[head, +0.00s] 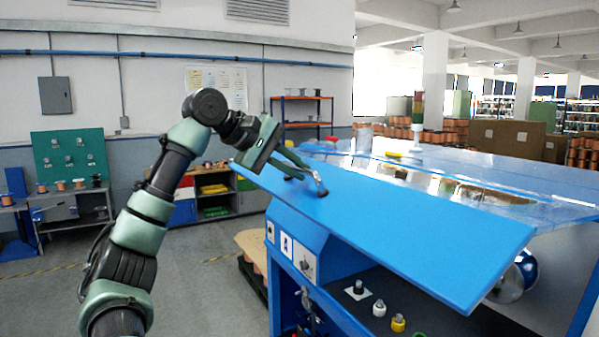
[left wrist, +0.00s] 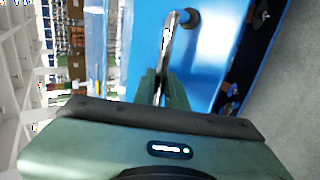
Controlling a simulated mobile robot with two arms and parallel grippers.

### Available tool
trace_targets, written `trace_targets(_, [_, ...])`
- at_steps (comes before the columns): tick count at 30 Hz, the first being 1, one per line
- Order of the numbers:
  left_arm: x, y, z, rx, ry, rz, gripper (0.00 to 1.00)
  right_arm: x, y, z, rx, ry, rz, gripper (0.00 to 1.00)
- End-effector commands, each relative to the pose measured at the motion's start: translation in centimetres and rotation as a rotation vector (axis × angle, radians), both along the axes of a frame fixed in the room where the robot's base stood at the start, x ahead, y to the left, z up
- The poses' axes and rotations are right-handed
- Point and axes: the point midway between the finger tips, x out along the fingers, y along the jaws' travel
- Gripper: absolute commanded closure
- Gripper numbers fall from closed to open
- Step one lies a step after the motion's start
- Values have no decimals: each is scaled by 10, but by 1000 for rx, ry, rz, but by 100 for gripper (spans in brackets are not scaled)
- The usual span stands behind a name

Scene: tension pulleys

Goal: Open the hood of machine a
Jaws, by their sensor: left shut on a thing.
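The machine's hood (head: 420,235) is a long flat blue panel, slanting across the middle of the head view. Its near edge stands out above the dark opening in the machine's blue front (head: 285,222). A slim bar handle (head: 321,187) with dark feet is fixed to the hood's left part. My left gripper (head: 297,168) is shut on this handle, just above the panel. In the left wrist view, the shiny handle (left wrist: 168,42) runs between the fingers, and the blue hood (left wrist: 212,65) lies behind it. The fingers partly hide the handle. My right gripper is not in view.
Under the hood, knob-like parts sit in the opening, including a white one (head: 379,308) and a yellow one (head: 398,323). A clear cover (head: 470,180) lies behind the hood. Open floor (head: 215,285) is at left, before a low shelf (head: 213,190).

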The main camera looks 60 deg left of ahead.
Motion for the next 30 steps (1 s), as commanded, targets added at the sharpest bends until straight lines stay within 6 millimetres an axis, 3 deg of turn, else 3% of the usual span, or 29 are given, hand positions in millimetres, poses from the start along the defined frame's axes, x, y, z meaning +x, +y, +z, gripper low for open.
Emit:
trace_targets(7, [1, 0, -3, -4, 3, -2, 100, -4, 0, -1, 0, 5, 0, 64])
trace_targets(9, [1, 0, -3, -4, 3, -2, 74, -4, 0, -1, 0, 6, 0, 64])
trace_targets(10, [1, 0, -3, -4, 3, -2, 67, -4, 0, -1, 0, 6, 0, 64])
trace_targets(24, [-1, 0, -1, -2, 1, -1, 67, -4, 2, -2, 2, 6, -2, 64])
trace_targets(30, [-22, 2, 12, 1, -4, 2, 67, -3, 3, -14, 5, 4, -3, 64])
